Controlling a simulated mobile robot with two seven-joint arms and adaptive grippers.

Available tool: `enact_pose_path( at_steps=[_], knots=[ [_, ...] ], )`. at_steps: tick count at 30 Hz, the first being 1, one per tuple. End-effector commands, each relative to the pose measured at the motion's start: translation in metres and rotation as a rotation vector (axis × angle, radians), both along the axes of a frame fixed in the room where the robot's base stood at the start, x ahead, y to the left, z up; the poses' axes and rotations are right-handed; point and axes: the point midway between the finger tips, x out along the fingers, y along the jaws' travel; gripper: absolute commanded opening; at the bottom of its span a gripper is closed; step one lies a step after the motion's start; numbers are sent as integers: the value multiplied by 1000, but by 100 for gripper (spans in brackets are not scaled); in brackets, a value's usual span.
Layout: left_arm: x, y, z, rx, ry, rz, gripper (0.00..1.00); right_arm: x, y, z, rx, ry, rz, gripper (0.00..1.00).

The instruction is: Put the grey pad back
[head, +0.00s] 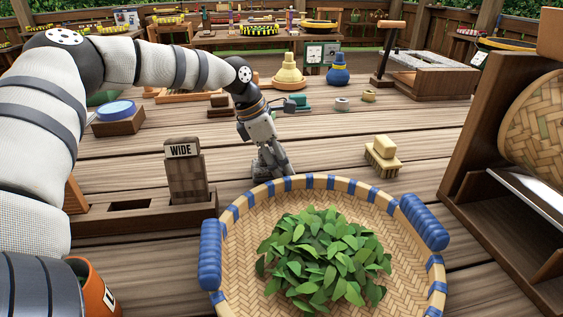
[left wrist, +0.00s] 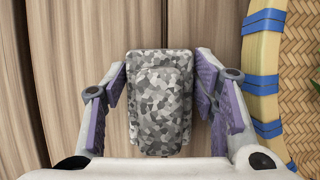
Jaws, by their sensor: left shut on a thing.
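The grey pad (left wrist: 162,100) has a mottled, faceted grey pattern and a raised narrower block on top. It lies between the purple-lined fingers of my left gripper (left wrist: 160,92) in the left wrist view, and the gripper is shut on it. In the head view my left gripper (head: 271,165) points down over the wooden table, just behind the woven tray's far rim. The pad is mostly hidden by the gripper there. Whether the pad touches the table is hard to tell. My right gripper is not in view.
The woven tray (head: 233,215) with green leaves (head: 325,258) fills the front. A tan brush (head: 383,153) stands to the right, and a wooden holder marked WIDE (head: 184,172) to the left. A green pad-like block (head: 298,103) lies behind. A wooden rack (head: 480,200) bounds the right.

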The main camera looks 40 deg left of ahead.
Motion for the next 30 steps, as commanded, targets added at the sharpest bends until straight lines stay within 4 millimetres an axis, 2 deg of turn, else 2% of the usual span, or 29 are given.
enact_pose_path(
  at_steps=[5,10,11,13,24,30],
  knots=[
    [1,-1,4,-1,-8,0,0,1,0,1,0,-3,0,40],
    [1,-1,-1,0,-6,-1,0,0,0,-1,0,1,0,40],
    [1,0,-2,0,-5,-1,57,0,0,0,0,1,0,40],
    [1,0,-1,0,-5,-1,73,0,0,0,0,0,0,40],
    [1,0,-1,1,-5,-1,73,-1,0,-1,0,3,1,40],
    [-17,11,51,-3,-18,1,73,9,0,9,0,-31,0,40]
  ],
)
